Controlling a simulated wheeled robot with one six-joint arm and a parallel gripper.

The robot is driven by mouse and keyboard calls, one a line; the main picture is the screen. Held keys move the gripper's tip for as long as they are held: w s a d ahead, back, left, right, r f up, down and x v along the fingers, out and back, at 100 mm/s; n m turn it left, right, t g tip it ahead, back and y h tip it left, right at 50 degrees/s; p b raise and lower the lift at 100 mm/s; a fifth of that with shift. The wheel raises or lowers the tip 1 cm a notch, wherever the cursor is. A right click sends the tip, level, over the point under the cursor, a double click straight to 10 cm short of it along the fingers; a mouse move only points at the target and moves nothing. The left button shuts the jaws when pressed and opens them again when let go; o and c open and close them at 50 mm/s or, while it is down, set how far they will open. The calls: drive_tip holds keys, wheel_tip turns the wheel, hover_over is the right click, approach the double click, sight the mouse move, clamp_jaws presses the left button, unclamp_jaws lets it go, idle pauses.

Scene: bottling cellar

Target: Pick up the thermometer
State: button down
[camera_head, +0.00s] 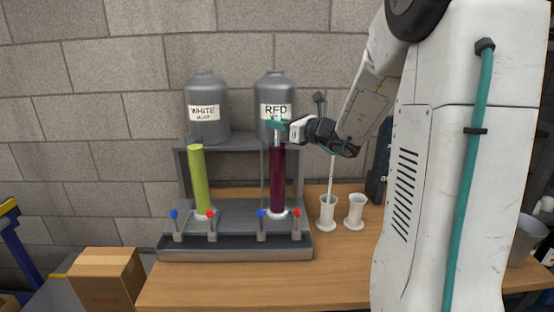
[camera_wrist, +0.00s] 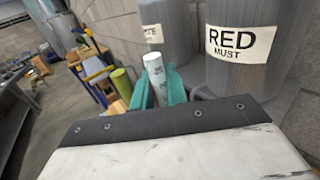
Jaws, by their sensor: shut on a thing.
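My gripper (camera_head: 278,126) has its teal fingers shut on a pale rod (camera_head: 277,138) with faint marks, directly above the tall dark red cylinder (camera_head: 277,180). The rod is upright and its lower end meets or enters the cylinder's top; I cannot tell which. In the wrist view the rod's white upper end (camera_wrist: 155,70) stands between the teal fingers (camera_wrist: 158,91). I cannot tell for sure whether this rod is the thermometer. Another thin pale rod (camera_head: 332,178) stands in a white cup (camera_head: 328,213) on the bench.
A second white cup (camera_head: 355,212) stands to the right. A yellow-green cylinder (camera_head: 199,180) stands left on the grey stand (camera_head: 235,252), with red and blue taps in front. The RED must tank (camera_head: 275,88) is close behind my gripper; the WHITE tank (camera_head: 206,95) is to the left.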

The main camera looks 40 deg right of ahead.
drive_tip(key=shift+r, duration=0.15)
wheel_tip(320, 180, up, 28)
idle(0.3)
drive_tip(key=c, duration=1.9)
unclamp_jaws()
drive_tip(key=shift+c, duration=0.2)
clamp_jaws()
drive_tip(key=shift+a, duration=0.1)
